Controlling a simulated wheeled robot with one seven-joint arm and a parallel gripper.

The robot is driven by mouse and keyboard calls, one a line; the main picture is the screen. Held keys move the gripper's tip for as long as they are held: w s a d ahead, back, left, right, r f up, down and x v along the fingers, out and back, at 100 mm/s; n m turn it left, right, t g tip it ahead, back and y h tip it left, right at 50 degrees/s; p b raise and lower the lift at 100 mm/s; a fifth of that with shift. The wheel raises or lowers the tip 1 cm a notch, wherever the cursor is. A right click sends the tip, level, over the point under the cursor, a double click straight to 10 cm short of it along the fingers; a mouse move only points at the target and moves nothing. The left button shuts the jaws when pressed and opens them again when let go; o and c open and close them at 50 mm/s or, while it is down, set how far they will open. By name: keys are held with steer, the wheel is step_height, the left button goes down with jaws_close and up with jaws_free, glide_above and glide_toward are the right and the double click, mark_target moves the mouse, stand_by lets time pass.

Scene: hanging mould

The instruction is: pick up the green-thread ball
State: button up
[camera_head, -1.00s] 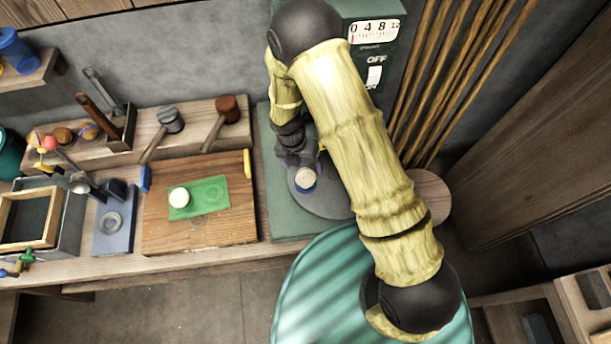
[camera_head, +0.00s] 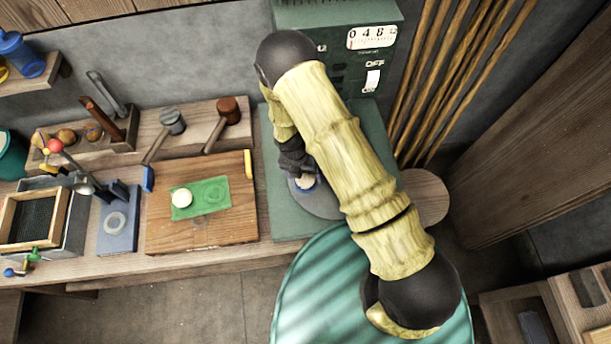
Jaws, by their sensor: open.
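No ball in view shows a thread that I can clearly make out as green. Several brown balls (camera_head: 66,136) sit on the wooden ledge at the left; a purplish thread shows on one or two of them. A plain pale ball (camera_head: 182,198) rests on the green mat (camera_head: 222,187). My gripper (camera_head: 302,174) is dark and open, low over the grey disc (camera_head: 322,204) on the green machine. A small pale round thing with a blue edge (camera_head: 306,182) lies just below the jaws; whether they touch or surround it is hidden. My arm covers part of the disc.
A wooden board (camera_head: 220,231) lies under the mat, left of my gripper. Two mallets (camera_head: 228,110) lean on the ledge behind. The machine's box (camera_head: 300,14) stands behind my arm, with several upright poles (camera_head: 450,70) to its right. A striped teal round top (camera_head: 310,290) is in front.

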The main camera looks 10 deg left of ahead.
steer(key=shift+d+f, duration=0.1)
steer(key=shift+f, duration=0.25)
steer(key=shift+c, duration=0.3)
steer(key=c, duration=1)
